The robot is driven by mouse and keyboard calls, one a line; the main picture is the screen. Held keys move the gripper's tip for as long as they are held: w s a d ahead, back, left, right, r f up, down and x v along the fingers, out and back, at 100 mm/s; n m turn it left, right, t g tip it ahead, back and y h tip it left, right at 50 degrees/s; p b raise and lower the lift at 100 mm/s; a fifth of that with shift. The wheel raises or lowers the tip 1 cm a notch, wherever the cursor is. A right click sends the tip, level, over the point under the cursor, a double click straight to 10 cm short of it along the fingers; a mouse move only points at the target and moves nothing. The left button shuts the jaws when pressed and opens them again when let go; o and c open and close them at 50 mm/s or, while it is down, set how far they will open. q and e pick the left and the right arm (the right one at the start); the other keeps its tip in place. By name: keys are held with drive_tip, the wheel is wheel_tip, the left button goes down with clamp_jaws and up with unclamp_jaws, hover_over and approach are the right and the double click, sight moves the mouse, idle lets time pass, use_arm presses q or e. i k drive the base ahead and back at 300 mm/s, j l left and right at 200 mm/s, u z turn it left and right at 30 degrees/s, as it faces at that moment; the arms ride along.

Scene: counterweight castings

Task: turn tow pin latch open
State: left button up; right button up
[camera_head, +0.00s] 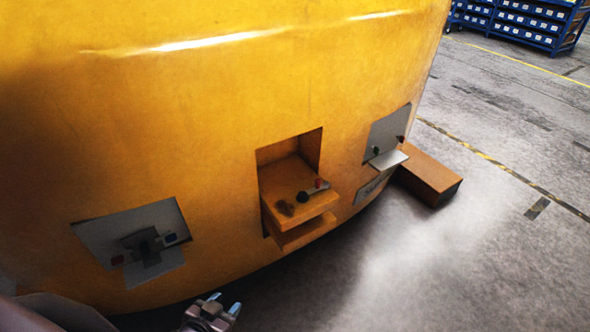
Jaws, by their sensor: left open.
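The yellow counterweight casting (220,120) fills the left and middle of the head view. A recess in its middle has two projecting yellow ledges. On the upper ledge lies a small latch (314,190) with a red end and a dark round knob at its other end; I take it for the tow pin latch. A dark round hole or mark shows beside it on the ledge. My left gripper (224,303) is at the bottom edge, below and left of the recess. Its pale-tipped fingers are apart and empty, clear of the latch. My right gripper is not in view.
A grey plate with a dark bracket (145,245) is on the casting at left. Another grey plate (388,134) with a small shelf is at right. A brown block (428,175) lies on the floor beside it. Blue bin racks (520,22) stand far back; the right floor is open.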

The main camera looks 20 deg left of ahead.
sight(326, 186)
drive_tip(key=i+l+u, duration=0.2)
drive_tip(key=u, duration=0.2)
drive_tip(key=i+l+u, duration=0.3)
drive_tip(key=u, duration=0.15)
drive_tip(key=i+l+u, duration=0.25)
drive_tip(key=u, duration=0.15)
drive_tip(key=i+l+u, duration=0.1)
drive_tip(key=l+u, duration=0.35)
